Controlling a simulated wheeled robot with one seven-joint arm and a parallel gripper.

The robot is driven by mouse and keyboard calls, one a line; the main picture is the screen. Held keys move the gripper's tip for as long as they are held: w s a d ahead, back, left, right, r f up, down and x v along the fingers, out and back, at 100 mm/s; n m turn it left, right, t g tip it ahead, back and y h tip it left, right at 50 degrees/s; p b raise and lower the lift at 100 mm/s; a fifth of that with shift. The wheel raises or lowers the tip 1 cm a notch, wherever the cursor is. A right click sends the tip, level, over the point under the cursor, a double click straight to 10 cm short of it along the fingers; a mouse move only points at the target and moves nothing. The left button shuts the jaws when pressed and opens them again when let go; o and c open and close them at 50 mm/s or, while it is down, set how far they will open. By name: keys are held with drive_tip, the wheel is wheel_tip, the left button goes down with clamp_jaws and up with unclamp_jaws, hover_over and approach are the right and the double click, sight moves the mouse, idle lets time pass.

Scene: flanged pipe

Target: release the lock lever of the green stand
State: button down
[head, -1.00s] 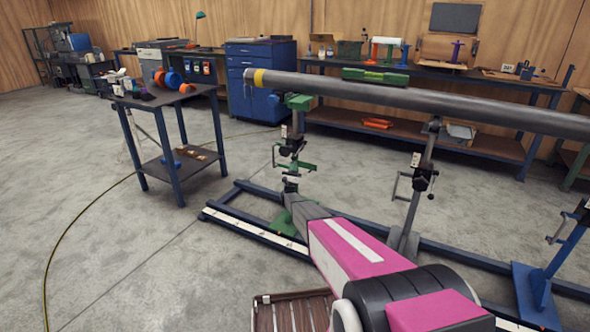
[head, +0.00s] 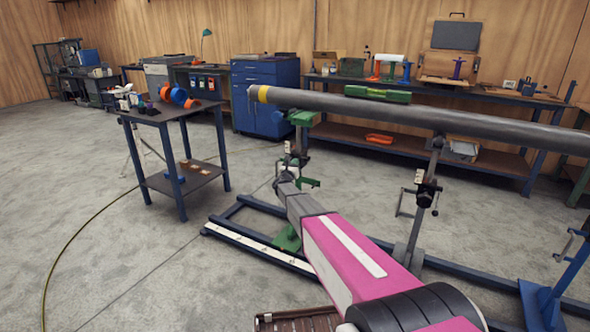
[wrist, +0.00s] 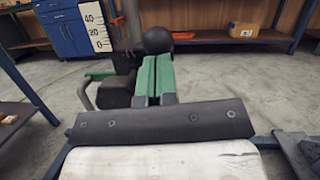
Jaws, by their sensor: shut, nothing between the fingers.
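The green stand (head: 302,118) holds the free left end of the long grey pipe (head: 400,106); its green foot (head: 287,238) rests on the blue rail frame. My gripper (wrist: 158,60) is shut and empty, its two green fingers side by side in the wrist view. A black ball knob (wrist: 157,40), seemingly of the lock lever, shows just beyond the fingertips. I cannot tell whether they touch. A dark clamp body (wrist: 115,92), a green crank (wrist: 98,75) and a white height scale (wrist: 96,25) show to the left. In the head view my arm hides much of the stand's middle.
A grey stand (head: 428,190) and a blue stand (head: 565,275) are further right along the rail frame (head: 265,250). A dark side table (head: 170,112) stands at left. A green level (head: 378,94) lies on the pipe. Open floor lies left.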

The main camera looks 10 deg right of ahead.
drive_tip(key=shift+w+r, duration=0.15)
drive_tip(key=shift+r, duration=0.4)
